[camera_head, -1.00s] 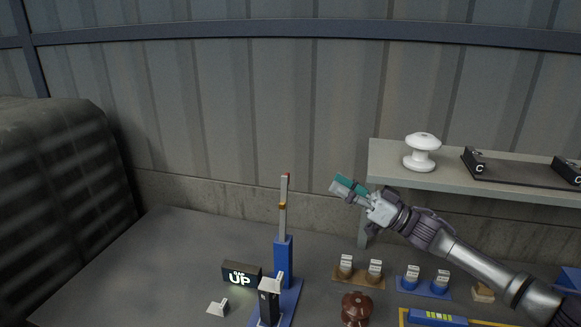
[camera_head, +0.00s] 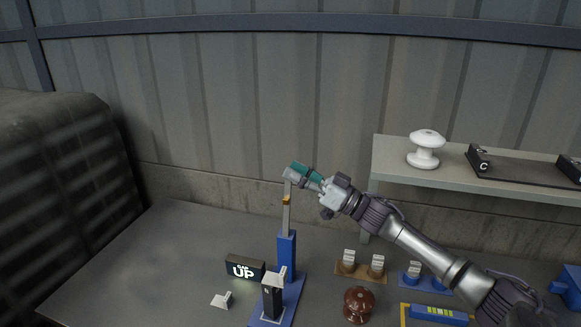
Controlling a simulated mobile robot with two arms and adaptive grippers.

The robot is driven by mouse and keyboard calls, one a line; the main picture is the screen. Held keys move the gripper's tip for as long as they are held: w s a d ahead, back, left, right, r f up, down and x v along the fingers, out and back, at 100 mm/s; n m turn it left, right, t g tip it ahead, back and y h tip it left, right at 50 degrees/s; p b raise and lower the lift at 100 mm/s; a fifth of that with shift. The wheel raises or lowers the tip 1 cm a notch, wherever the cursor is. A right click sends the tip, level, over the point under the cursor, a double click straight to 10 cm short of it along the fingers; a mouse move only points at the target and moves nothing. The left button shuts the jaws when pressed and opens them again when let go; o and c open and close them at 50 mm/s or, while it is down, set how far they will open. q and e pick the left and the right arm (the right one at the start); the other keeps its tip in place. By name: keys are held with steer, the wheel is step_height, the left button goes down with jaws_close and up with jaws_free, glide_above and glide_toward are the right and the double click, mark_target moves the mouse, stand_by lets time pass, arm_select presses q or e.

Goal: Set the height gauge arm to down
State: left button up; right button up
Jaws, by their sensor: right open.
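The height gauge (camera_head: 287,249) stands on a blue base at the front middle of the table. Its arm (camera_head: 286,210) points upright from the blue post, with an orange-brown band on it. A dark sign (camera_head: 244,268) beside it is lit and reads UP. My right gripper (camera_head: 293,174) reaches in from the right, open, with its teal-padded fingers at the top of the upright arm and hiding its tip. I cannot tell whether they touch. My left gripper is not in view.
A grey shelf (camera_head: 400,180) at the right holds a white insulator (camera_head: 425,148) and a dark rack marked C. A brown insulator (camera_head: 358,304), labelled brown and blue holders and a blue level (camera_head: 438,313) lie on the table. The table's left part is clear.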

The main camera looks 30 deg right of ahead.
steer(key=shift+p+x, duration=0.3)
steer(key=shift+x, duration=0.6)
steer(key=shift+f, duration=0.1)
steer(key=shift+c, duration=0.2)
steer(key=shift+s, duration=0.1)
jaws_close()
